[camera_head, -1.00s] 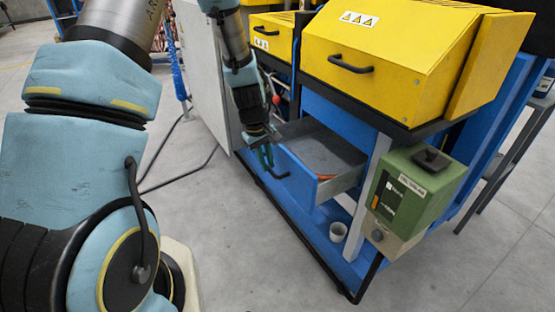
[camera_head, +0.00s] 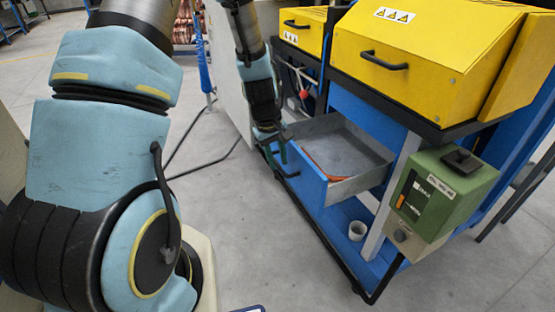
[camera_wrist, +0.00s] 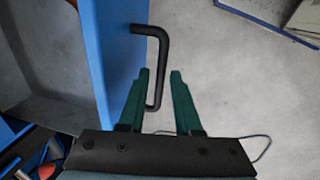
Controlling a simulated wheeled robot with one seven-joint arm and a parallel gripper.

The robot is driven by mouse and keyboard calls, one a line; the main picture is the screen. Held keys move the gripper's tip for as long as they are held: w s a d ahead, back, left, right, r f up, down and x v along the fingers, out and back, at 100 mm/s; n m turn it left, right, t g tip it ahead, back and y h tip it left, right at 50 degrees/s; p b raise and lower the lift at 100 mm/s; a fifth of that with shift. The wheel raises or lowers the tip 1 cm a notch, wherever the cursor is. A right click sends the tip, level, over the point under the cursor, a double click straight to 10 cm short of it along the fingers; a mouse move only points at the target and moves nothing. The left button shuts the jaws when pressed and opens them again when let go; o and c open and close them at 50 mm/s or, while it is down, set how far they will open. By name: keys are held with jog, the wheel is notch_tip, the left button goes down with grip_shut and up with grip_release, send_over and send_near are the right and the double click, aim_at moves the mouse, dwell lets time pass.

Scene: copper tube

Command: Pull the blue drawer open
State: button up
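The blue drawer (camera_head: 307,178) stands well out of the blue cabinet, with its grey inside showing. An orange, thin object (camera_head: 312,164) lies in it by the front. In the wrist view the blue drawer front (camera_wrist: 117,40) is at left, with its black handle (camera_wrist: 164,50) on the outer face. My gripper (camera_head: 275,150) is at the drawer front by the handle. In the wrist view its green fingers (camera_wrist: 160,76) are apart, one on each side of the lower handle end. A gap shows on the right of the handle; contact on the left is unclear.
Yellow machine housings (camera_head: 430,45) with black handles sit above the drawer. A green box (camera_head: 442,195) is mounted at the cabinet's right corner. Grey floor (camera_head: 260,235) is open in front.

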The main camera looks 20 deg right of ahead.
jog(key=shift+o, duration=0.7)
notch_tip(320, 180, up, 11)
jog(key=a, duration=0.2)
jog(key=shift+s+f, duration=0.2)
jog(key=shift+s, duration=0.05)
jog(key=s+a+r+m+y+p, duration=0.1)
jog(key=s+a+r, duration=0.2)
jog(key=a, duration=0.7)
jog(key=s+a+r+m+t+y+p, duration=0.1)
jog(key=s+a+r, duration=0.3)
jog(key=a, duration=0.7)
jog(key=shift+r+m+p, duration=0.5)
jog(key=shift+r+m, duration=0.15)
jog(key=shift+m, duration=0.15)
